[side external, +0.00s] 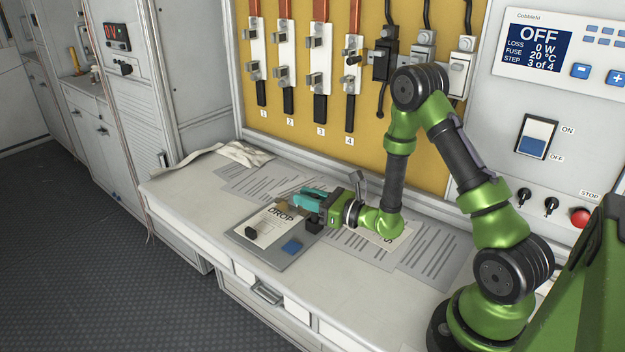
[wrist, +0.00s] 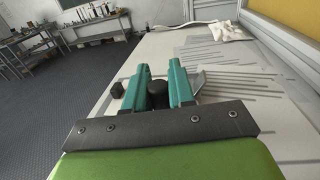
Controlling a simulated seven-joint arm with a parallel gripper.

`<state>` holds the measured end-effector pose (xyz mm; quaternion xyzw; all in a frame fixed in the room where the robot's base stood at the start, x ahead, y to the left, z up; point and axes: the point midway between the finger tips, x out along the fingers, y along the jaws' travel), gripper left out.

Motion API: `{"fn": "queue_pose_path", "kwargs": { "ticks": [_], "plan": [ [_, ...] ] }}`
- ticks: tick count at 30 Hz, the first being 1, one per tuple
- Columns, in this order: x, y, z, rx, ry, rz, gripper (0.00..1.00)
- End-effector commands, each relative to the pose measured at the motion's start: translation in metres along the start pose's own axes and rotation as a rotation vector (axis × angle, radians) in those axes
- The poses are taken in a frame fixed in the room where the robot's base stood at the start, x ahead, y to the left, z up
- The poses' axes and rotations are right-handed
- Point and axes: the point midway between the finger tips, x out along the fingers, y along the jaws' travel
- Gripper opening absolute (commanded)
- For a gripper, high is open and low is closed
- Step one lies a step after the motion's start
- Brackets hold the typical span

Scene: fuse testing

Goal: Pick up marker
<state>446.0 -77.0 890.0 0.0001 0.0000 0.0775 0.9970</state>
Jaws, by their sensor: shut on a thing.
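My gripper (side external: 303,198), with teal fingers, reaches low over the grey tray (side external: 283,262) on the bench. In the wrist view the fingers (wrist: 160,82) stand on either side of a black, round-topped piece, which I take to be the marker (wrist: 157,88). The gripper is shut on it. Its lower part is hidden by the gripper body. Whether it touches the tray cannot be told. A second black piece (side external: 251,233) stands apart on the tray, on the paper marked DROP (side external: 268,228); it also shows in the wrist view (wrist: 118,90).
A flat blue piece (side external: 292,246) lies on the tray near its front. Printed sheets (side external: 428,264) cover the bench behind and right. A white cloth (side external: 243,154) lies at the back left. The yellow fuse panel (side external: 375,110) rises behind. The bench's left front is bare.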

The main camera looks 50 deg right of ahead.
Motion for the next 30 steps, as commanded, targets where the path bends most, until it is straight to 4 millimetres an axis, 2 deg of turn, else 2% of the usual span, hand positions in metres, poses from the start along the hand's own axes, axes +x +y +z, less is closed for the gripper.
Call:
{"fn": "queue_pose_path", "kwargs": {
  "ticks": [8,13,30],
  "plan": [
    [0.000,0.000,0.001,-0.001,0.000,0.000,0.00],
    [0.000,0.000,0.011,-0.001,-0.002,0.000,0.00],
    [0.000,0.000,0.090,-0.003,-0.004,0.001,0.00]
  ]
}}
